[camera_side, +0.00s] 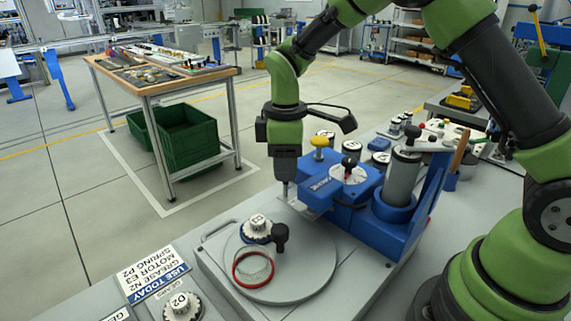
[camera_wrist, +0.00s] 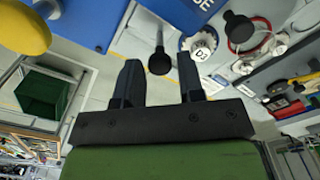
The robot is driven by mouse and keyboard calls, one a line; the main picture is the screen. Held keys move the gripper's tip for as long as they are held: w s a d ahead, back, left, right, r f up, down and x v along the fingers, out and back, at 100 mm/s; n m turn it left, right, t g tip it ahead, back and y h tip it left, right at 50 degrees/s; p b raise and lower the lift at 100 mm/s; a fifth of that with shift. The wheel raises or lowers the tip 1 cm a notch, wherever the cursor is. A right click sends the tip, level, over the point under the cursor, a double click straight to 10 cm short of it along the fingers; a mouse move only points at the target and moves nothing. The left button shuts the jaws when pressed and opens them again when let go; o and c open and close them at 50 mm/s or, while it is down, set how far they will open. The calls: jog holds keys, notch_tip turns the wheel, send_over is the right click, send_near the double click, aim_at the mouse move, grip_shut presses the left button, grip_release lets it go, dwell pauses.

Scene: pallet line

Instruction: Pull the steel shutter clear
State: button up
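The steel shutter (camera_side: 303,209) is a thin grey plate sticking out of the front of the blue fixture (camera_side: 345,190), above the grey base plate. My gripper (camera_side: 286,188) points down over its outer end. In the wrist view my gripper (camera_wrist: 158,62) has its two dark fingers apart, with a black ball knob (camera_wrist: 160,64) on a thin rod showing between the tips. There is a gap on both sides of the knob. I take it for the shutter's handle; in the side view my gripper hides it. I cannot tell whether the fingertips reach its depth.
A round plate (camera_side: 300,283) carries a white gear (camera_side: 257,225), a red ring (camera_side: 253,268) and a black knob (camera_side: 280,236). A yellow knob (camera_side: 320,142) and a grey cylinder (camera_side: 402,177) rise from the fixture. Open floor lies left of the bench.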

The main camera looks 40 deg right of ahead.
jog(key=shift+f, duration=0.3)
grip_shut()
jog(key=w, duration=0.5)
jog(key=shift+w+r, duration=0.1)
jog(key=shift+w, duration=0.2)
grip_release()
